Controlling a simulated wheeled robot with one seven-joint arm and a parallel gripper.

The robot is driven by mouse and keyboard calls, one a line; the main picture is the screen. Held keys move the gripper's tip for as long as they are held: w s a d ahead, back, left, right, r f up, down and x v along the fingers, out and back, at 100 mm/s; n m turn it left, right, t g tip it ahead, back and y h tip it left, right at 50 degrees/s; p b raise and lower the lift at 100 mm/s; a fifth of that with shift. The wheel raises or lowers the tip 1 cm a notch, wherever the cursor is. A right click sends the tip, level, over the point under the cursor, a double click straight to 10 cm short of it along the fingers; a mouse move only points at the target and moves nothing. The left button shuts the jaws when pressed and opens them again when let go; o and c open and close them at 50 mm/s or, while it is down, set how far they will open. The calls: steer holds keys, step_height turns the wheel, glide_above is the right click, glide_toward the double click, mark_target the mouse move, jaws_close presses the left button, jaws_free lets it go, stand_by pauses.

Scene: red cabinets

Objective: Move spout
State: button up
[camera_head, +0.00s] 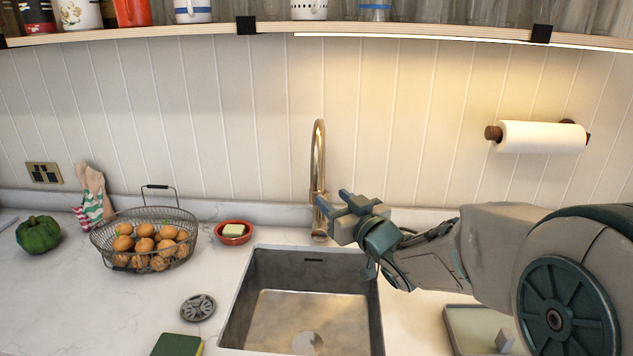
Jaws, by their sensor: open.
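A tall gold faucet with a curved spout (318,150) stands behind the sink (247,300). The spout's upper arc is seen nearly end-on and points toward me. My gripper (329,203) is just in front of and to the right of the faucet's lower column, with its fingers pointing left and away from me. It is open, and I see nothing between the fingers. The gripper hides part of the column and whatever is right behind it. I cannot tell whether a finger touches the faucet.
A green squash (38,234) is at far left. A paper towel roll (541,137) hangs right. A shelf (400,32) crosses above. A tray (455,325) lies under my arm.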

mark_target(318, 187)
steer(key=p+x, duration=0.2)
steer(key=x, duration=0.6)
steer(key=shift+w+a, duration=0.15)
steer(key=shift+w, duration=0.1)
jaws_close()
